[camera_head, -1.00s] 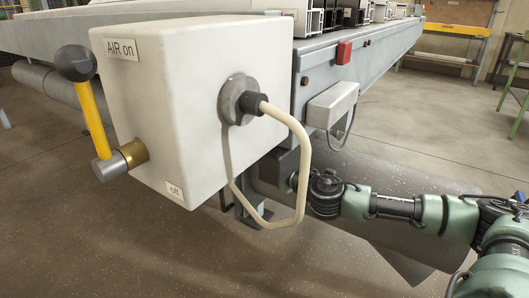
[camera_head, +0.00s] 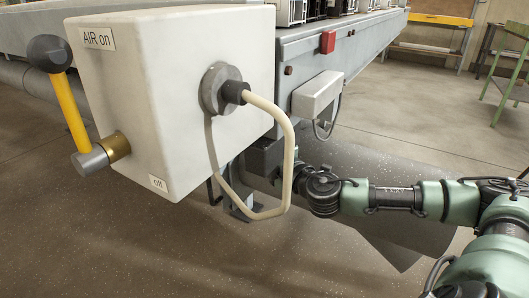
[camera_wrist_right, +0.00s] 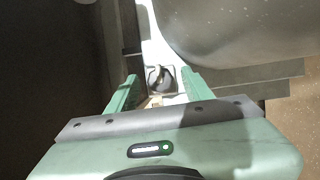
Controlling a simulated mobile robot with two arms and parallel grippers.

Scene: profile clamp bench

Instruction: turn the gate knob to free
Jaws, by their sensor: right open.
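In the right wrist view, a small dark grey knob-like part (camera_wrist_right: 159,79) sits on a pale plate, ahead of and between my fingers; I take it for the gate knob. Its marking and turn position are too small to read. My right gripper (camera_wrist_right: 160,74) is open, its two green fingers either side of the part in the picture. I see no clear contact. In the head view my right arm reaches in from the right to below the bench, its fingers not clearly visible behind the box and cable. I cannot make out the knob there. My left gripper is not in view.
A pale box (camera_head: 165,120) labelled "AIR on" and "off" carries a yellow lever (camera_head: 70,112) with a black ball, raised. Its beige cable (camera_head: 290,150) loops near my right arm. The bench rail (camera_head: 340,50) bears a red block (camera_head: 327,42) and small grey box (camera_head: 317,94).

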